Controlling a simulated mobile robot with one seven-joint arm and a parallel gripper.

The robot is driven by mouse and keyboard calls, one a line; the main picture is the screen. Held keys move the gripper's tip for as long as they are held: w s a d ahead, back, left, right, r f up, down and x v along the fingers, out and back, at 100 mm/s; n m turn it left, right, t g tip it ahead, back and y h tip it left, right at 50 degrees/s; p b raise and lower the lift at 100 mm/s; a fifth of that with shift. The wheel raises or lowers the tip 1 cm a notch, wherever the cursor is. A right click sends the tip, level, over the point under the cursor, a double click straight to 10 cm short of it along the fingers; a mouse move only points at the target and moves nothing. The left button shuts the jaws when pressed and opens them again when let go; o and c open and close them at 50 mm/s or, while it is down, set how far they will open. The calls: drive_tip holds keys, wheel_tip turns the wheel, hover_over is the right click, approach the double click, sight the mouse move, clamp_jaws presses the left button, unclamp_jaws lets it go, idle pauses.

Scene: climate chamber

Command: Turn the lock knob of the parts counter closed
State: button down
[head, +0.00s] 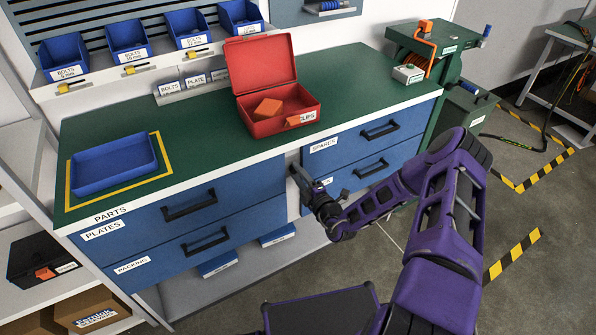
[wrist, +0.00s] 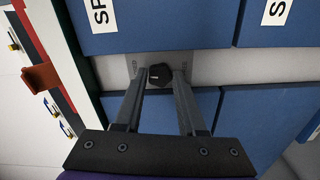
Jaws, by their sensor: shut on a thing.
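The parts counter (head: 200,130) has a green top, blue drawers and a label reading PARTS. The dark lock knob (wrist: 160,74) shows in the wrist view on a grey plate, on the pale upright between the two drawer columns. My gripper (wrist: 161,85) has its two fingers on either side of the knob and is shut on it. In the head view my gripper (head: 298,174) reaches the counter's front at this upright. It hides the knob there. The exact angle of the knob is hard to tell.
Drawer handles stick out on both sides, such as the PLATES drawer handle (head: 190,205) and the SPARES drawer handle (head: 380,131). An open red box (head: 262,128) stands on the counter above my gripper. A blue tray (head: 113,165) lies at the left. All drawers look shut.

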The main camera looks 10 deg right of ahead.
drive_tip(key=shift+n+p, duration=0.3)
drive_tip(key=shift+n, duration=0.4)
drive_tip(key=c, duration=0.8)
unclamp_jaws()
drive_tip(key=shift+o, duration=0.2)
drive_tip(key=shift+s, duration=0.1)
drive_tip(key=v, duration=1.7)
drive_tip(key=shift+s+p, duration=0.15)
drive_tip(key=shift+p, duration=0.3)
